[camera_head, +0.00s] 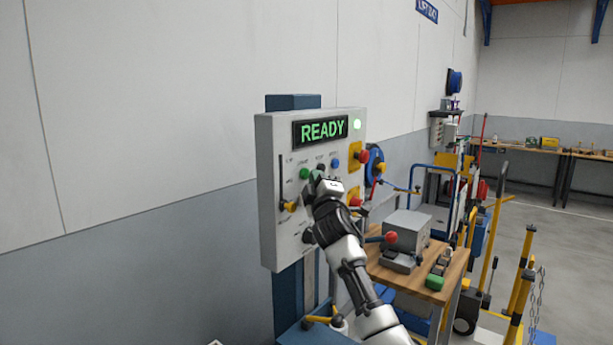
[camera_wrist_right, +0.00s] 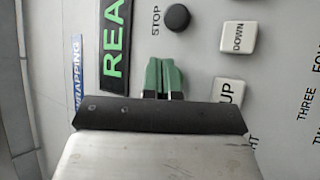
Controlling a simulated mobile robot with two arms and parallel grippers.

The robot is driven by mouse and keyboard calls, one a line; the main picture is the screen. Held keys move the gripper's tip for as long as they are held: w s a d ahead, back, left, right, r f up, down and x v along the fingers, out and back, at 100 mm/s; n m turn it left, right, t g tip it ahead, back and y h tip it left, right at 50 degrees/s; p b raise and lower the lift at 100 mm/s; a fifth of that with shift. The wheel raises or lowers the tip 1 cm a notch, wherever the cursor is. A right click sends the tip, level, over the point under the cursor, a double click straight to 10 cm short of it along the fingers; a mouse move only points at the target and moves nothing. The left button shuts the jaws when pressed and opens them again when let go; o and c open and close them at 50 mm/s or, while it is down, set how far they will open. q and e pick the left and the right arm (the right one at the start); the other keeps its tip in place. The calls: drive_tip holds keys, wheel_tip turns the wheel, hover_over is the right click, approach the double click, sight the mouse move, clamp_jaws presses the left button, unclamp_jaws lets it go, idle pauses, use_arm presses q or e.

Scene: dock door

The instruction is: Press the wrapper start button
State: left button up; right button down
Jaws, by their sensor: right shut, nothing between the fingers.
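The wrapper control panel (camera_head: 270,150) is a light grey box on a blue post. Its display (camera_head: 320,130) reads READY in green. A green button (camera_head: 304,173), which looks like the start button, sits below the display. My right gripper (camera_head: 315,179) is shut and empty, its tips at the panel face close beside the green button. In the right wrist view the shut fingertips (camera_wrist_right: 164,75) look green and point at the panel below the black STOP button (camera_wrist_right: 178,17). I cannot tell whether they touch the green button. My left gripper is not in view.
A blue button (camera_head: 336,163) and a red knob on a yellow plate (camera_head: 362,156) are to the right. White DOWN (camera_wrist_right: 238,37) and UP (camera_wrist_right: 228,92) buttons are close to the fingers. A wooden bench (camera_head: 450,270) with a grey device stands right of the panel.

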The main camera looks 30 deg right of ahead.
drive_tip(key=shift+w+a+b, duration=0.15)
drive_tip(key=shift+w+b, duration=0.2)
drive_tip(key=shift+w, duration=0.1)
idle(0.3)
drive_tip(key=shift+s, duration=0.2)
drive_tip(key=shift+s+d+p, duration=0.3)
drive_tip(key=shift+s+p, duration=0.4)
